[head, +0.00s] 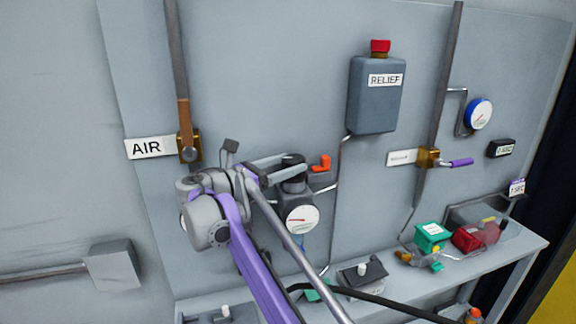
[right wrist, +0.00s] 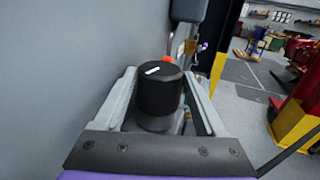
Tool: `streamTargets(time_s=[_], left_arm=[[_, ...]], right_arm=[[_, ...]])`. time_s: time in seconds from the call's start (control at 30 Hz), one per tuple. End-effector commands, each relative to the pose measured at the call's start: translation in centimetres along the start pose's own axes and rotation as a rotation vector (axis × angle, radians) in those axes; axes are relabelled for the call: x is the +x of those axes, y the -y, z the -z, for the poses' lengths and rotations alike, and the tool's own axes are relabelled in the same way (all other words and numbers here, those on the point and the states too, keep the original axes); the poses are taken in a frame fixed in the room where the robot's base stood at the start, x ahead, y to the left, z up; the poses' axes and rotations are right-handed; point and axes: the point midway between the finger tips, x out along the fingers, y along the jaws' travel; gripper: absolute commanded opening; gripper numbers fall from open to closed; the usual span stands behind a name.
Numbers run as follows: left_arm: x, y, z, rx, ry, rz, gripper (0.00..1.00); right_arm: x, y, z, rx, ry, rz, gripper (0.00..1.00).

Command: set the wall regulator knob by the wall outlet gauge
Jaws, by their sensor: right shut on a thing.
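The black wall regulator knob (head: 293,161) tops a dark regulator body in the middle of the panel in the head view. In the right wrist view the knob (right wrist: 161,88) stands between my fingers, with a short white mark on its top. My right gripper (head: 291,172) is shut on the knob, one finger on each side. It also shows in the right wrist view (right wrist: 160,100). The outlet gauge (head: 301,219) is a white round dial just below the knob; its needle is too small to read exactly. My left gripper is not in view.
An orange lever (head: 321,163) sits close right of the knob. A grey RELIEF tank (head: 376,95) hangs above right, and a blue-rimmed gauge (head: 478,114) is farther right. A shelf (head: 420,283) with several small parts runs below.

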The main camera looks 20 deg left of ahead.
Motion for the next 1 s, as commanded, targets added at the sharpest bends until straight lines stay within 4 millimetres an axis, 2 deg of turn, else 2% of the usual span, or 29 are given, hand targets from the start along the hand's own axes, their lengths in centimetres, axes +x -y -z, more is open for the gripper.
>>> streamTargets(time_s=[0.17, 0.97, 1.0], left_arm=[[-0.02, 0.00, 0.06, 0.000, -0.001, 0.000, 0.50], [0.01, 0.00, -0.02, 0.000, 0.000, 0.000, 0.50], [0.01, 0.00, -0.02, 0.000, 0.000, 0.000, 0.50]], right_arm=[[-0.13, -0.55, -0.22, 0.001, 0.006, 0.040, 0.17], [-0.30, 0.07, 0.35, 0.001, 0.000, 0.099, 0.17], [-0.30, 0.07, 0.39, 0.001, 0.000, 0.100, 0.77]])
